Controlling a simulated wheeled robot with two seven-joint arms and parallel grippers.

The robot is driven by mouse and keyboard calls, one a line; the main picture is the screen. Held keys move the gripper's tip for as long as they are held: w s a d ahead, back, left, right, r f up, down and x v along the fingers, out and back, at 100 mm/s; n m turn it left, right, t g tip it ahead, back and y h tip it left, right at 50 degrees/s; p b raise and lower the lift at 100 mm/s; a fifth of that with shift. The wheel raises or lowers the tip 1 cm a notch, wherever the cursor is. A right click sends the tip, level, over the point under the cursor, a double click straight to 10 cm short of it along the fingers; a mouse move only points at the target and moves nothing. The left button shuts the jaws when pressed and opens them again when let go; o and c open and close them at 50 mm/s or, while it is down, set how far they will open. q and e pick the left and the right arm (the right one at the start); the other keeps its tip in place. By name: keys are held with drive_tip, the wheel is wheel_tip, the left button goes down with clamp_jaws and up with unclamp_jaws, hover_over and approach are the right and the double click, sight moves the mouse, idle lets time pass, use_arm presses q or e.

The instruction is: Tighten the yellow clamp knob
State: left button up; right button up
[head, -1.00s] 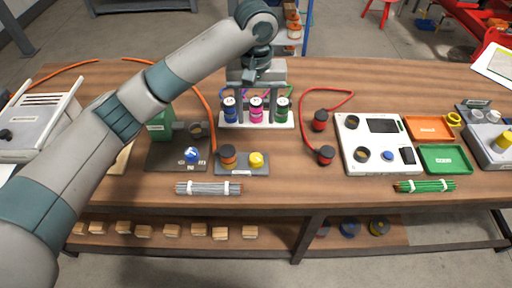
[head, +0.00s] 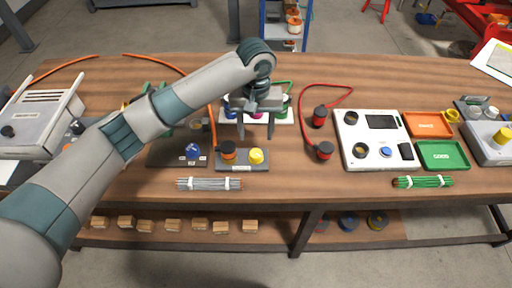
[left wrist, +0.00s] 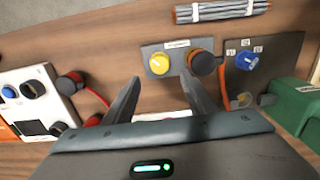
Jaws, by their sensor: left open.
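The yellow clamp knob (head: 256,156) sits on a small grey plate (head: 236,167) near the front of the table, just right of an orange-and-black knob (head: 228,150). My left gripper (head: 256,132) is open, with nothing between its fingers. In the head view it shows just behind the yellow knob, with the fingers pointing down. In the left wrist view the yellow knob (left wrist: 159,63) shows just beyond and between the open fingertips (left wrist: 160,82), apart from them. The knob's top shows a pale line. My right gripper is not in view.
A rack of coloured cans (head: 284,113) stands behind, partly hidden by my gripper. A plate with a blue knob (head: 193,152) is at left. A grey rod bundle (head: 209,184) lies in front. A red cable (head: 302,115) and a white panel (head: 352,128) are at right.

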sight(256, 153)
use_arm(q)
wheel_tip(256, 153, down, 9)
drive_tip(key=shift+p, duration=0.75)
drive_tip(key=shift+c, duration=0.6)
drive_tip(key=c, duration=0.9)
